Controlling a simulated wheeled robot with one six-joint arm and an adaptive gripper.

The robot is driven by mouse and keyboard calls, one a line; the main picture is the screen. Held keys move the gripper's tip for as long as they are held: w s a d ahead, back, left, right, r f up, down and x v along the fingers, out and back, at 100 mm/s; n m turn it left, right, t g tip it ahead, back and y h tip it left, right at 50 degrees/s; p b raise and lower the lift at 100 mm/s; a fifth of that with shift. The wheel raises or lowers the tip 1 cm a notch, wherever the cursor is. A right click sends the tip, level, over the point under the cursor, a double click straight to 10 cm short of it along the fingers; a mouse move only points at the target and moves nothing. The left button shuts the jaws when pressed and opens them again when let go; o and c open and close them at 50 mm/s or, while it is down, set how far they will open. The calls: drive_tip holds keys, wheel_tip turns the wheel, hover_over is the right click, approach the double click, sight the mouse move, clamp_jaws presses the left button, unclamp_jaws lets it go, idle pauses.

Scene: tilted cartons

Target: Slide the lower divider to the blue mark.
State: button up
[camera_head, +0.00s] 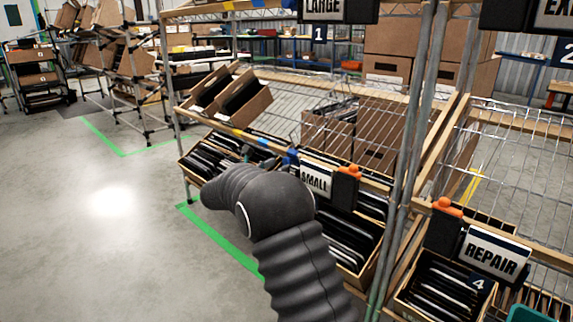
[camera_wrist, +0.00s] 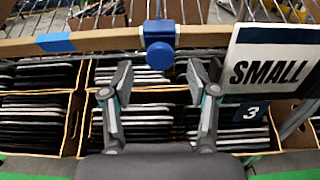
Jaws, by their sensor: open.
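The lower divider, a blue block with a round knob (camera_wrist: 160,50), sits on the wooden rail in the wrist view. In the head view its blue body (camera_head: 291,157) shows just behind my arm. The blue mark (camera_wrist: 55,42) is a strip of tape on the same rail, left of the divider with bare wood between. It also shows in the head view (camera_head: 247,137). My gripper (camera_wrist: 160,80) is open and empty, its fingers left and right of and slightly below the knob, apparently not touching it.
A SMALL sign (camera_wrist: 268,62) hangs right of the divider, close to the right finger. Cartons (camera_wrist: 40,105) of dark flat items fill the shelf below. Orange clips (camera_head: 445,206) and metal posts (camera_head: 412,150) stand to the right. The rail left of the divider looks clear.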

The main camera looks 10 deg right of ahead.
sight(285, 162)
drive_tip(key=shift+x, duration=2.45)
clamp_jaws()
